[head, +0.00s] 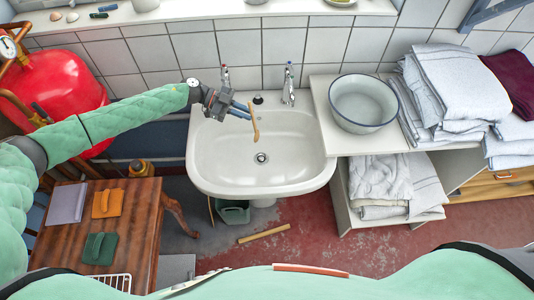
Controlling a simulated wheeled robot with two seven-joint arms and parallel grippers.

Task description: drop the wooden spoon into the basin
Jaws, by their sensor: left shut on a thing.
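The wooden spoon (254,128) is held roughly upright, its lower end hanging above the white basin (210,160) of the wall sink. My left gripper (246,113) is shut on the spoon near its upper part, over the back half of the basin. The spoon appears clear of the basin's surface, and the drain lies below it. The inside of the basin that shows is empty. My right gripper is out of view.
A white enamel bowl (363,103) stands on the shelf unit right of the sink, beside folded towels (455,85). Taps (289,85) rise at the sink's back edge. A wooden table (140,215) with cloths or pads stands lower left. A red tank (60,88) is at left.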

